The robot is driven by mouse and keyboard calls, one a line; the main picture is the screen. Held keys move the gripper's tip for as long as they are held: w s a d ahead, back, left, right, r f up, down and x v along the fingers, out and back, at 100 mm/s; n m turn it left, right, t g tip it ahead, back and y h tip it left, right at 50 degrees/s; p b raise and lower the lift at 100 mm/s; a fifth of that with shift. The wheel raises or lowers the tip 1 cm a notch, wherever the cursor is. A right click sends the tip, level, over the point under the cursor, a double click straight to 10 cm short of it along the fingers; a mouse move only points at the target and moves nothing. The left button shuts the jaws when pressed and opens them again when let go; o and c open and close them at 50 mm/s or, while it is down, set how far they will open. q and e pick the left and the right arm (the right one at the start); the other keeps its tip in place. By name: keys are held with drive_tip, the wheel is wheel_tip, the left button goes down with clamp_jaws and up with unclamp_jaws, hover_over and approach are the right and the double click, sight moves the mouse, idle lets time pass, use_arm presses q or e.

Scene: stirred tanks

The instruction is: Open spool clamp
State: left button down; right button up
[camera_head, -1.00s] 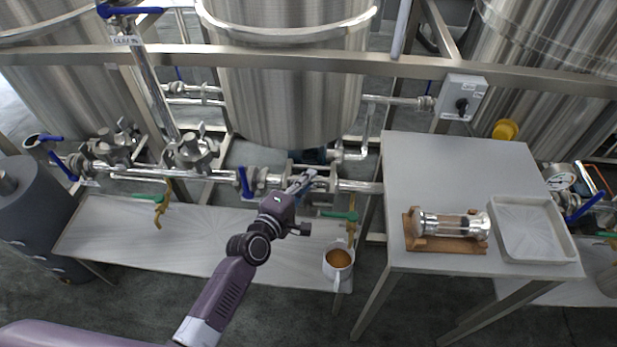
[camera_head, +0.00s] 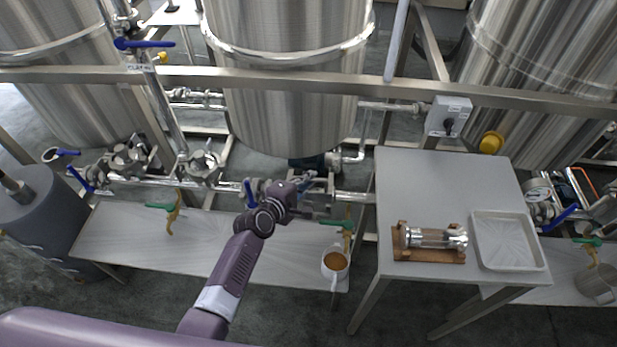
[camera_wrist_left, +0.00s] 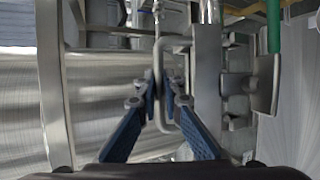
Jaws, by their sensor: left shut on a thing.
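My left gripper (camera_head: 311,181) is at the horizontal steel pipe run below the middle tank. In the left wrist view its two blue fingers (camera_wrist_left: 167,95) are closed in on a thin grey metal loop (camera_wrist_left: 160,55), which looks like part of the spool clamp. The finger pads hide part of the loop where they hold it. The spool section (camera_head: 316,203) shows only partly beside and below the gripper in the head view. I cannot tell from these frames how far the clamp is open. My right gripper is not in view.
A grey table (camera_head: 430,175) stands to the right, with a sight glass on a wooden stand (camera_head: 430,258) and a white tray (camera_head: 503,262). A mug with brown liquid (camera_head: 335,265) sits on the low bench (camera_head: 225,235). Blue-handled valves and a green-handled tap (camera_head: 345,226) flank the gripper.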

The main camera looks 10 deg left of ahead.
use_arm(q)
drive_tip(key=shift+w+r, duration=0.5)
drive_tip(key=shift+w, duration=0.35)
drive_tip(key=shift+w+r, duration=0.5)
drive_tip(key=shift+w, duration=0.3)
drive_tip(key=c, duration=2)
unclamp_jaws()
drive_tip(key=shift+c, duration=0.2)
drive_tip(key=shift+s, duration=0.1)
drive_tip(key=v, duration=1.2)
drive_tip(key=shift+f, duration=0.1)
